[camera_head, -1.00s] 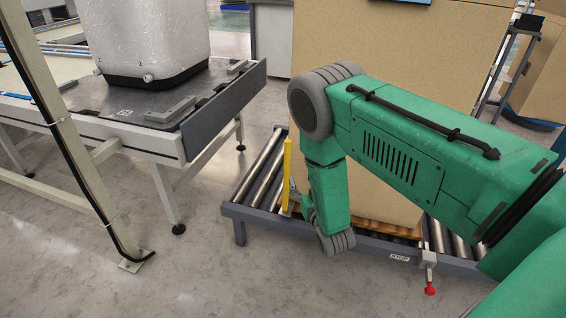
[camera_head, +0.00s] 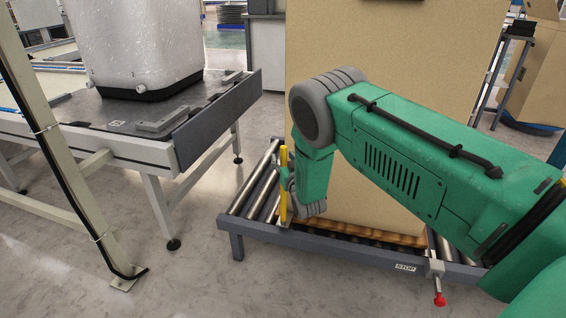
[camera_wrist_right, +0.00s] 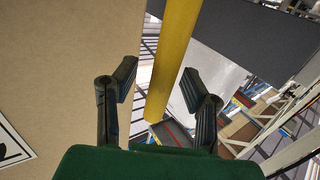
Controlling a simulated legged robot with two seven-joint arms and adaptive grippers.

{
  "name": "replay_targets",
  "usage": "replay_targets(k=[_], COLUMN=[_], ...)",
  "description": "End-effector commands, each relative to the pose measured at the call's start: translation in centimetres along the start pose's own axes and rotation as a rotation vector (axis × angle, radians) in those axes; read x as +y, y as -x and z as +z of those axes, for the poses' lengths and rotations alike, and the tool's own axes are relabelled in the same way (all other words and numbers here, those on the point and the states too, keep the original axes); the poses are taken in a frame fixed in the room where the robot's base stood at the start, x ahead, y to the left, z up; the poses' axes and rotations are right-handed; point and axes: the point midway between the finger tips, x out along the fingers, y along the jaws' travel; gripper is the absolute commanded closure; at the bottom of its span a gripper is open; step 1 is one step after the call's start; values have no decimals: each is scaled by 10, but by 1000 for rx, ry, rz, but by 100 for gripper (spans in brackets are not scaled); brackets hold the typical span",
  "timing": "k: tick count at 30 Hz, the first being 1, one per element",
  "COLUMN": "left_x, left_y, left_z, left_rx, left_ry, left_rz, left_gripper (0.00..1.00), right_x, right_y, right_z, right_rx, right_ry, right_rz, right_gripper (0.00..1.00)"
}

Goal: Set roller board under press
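A roller board, a low frame with metal rollers (camera_head: 256,193), stands on the floor and carries a tall cardboard box on a wooden pallet (camera_head: 375,232). A yellow upright bar (camera_head: 283,165) stands at its left end. The bar also shows in the wrist view (camera_wrist_right: 172,60). My right gripper (camera_wrist_right: 158,72) is open, with one finger on each side of the bar; I cannot tell whether they touch it. In the head view my right gripper (camera_head: 287,190) is small and partly hidden at the bar. My left gripper is out of view. I cannot make out a press for certain.
The cardboard box (camera_head: 410,40) rises close beside my right arm. A red knob (camera_head: 440,299) hangs at the board's front edge near a STOP label (camera_head: 405,267). At left, a table (camera_head: 100,140) bears a white tub (camera_head: 135,45); a beige post (camera_head: 55,140) stands before it. Floor between is clear.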

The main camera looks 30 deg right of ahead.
Motion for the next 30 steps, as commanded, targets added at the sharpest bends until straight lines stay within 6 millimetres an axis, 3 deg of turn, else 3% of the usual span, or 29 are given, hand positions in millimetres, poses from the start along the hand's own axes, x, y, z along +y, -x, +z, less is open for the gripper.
replay_targets(k=[7, 11, 22, 30], left_x=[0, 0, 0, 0], left_y=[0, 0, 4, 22], left_z=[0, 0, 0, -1], left_rx=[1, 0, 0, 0], left_ry=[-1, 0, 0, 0], left_rz=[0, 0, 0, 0], left_gripper=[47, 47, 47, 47], right_x=[-2, -3, 3, 35], right_y=[0, 0, 4, 25], right_z=[-2, -2, -2, -2], right_rx=[1, 1, -1, -5], right_ry=[4, 5, 2, 5], right_rz=[0, 0, -1, 9], right_gripper=[61, 100, 100, 100])
